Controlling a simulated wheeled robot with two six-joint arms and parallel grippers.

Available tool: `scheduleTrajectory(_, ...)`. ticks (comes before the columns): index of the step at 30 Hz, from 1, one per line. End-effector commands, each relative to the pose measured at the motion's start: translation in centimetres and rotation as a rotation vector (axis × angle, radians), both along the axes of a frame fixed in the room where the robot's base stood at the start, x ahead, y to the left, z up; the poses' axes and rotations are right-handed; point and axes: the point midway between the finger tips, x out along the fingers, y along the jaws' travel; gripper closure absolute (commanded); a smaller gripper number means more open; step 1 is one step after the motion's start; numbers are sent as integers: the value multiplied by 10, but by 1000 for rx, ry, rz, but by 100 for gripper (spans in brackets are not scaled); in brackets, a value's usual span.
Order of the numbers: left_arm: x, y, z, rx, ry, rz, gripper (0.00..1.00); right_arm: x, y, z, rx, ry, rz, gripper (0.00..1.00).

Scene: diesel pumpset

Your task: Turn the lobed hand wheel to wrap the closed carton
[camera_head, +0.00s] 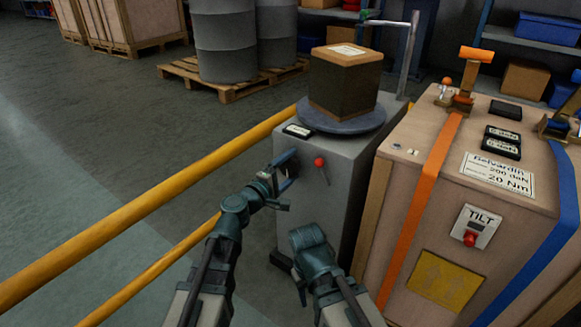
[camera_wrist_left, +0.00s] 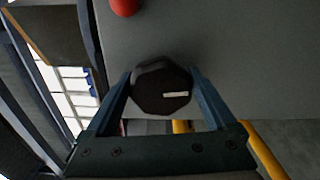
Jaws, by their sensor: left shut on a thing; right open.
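The closed carton (camera_head: 346,79) has a tan top with a white label and dark sides. It stands on a round dark turntable (camera_head: 340,120) on top of a grey machine cabinet (camera_head: 338,200). The dark lobed hand wheel (camera_head: 284,157) is on the cabinet's left side and partly hidden by my left gripper (camera_head: 283,184). In the left wrist view the wheel (camera_wrist_left: 158,82) has a pale mark and sits between the two fingers of my left gripper (camera_wrist_left: 162,92), which is shut on it. My right gripper (camera_head: 308,243) is lower, in front of the cabinet, open; its fingertips are hard to make out.
A red-knobbed lever (camera_head: 319,162) is beside the wheel. Yellow rails (camera_head: 150,208) run along the left. A big strapped crate (camera_head: 450,190) stands close on the right. A grey bent post (camera_head: 407,55) rises behind the turntable. Drums (camera_head: 224,45) stand on a pallet behind.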

Motion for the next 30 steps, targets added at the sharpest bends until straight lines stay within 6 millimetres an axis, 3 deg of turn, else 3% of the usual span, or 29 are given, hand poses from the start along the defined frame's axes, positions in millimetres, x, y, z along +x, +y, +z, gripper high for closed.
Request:
scheduleTrajectory(15, -1, 0, -3, 279, -201, -1, 66, 0, 0, -2, 0, 0, 0, 50)
scheduleTrajectory(30, -2, 0, -3, 342, -247, -2, 66, 0, 0, -3, 0, 0, 0, 50)
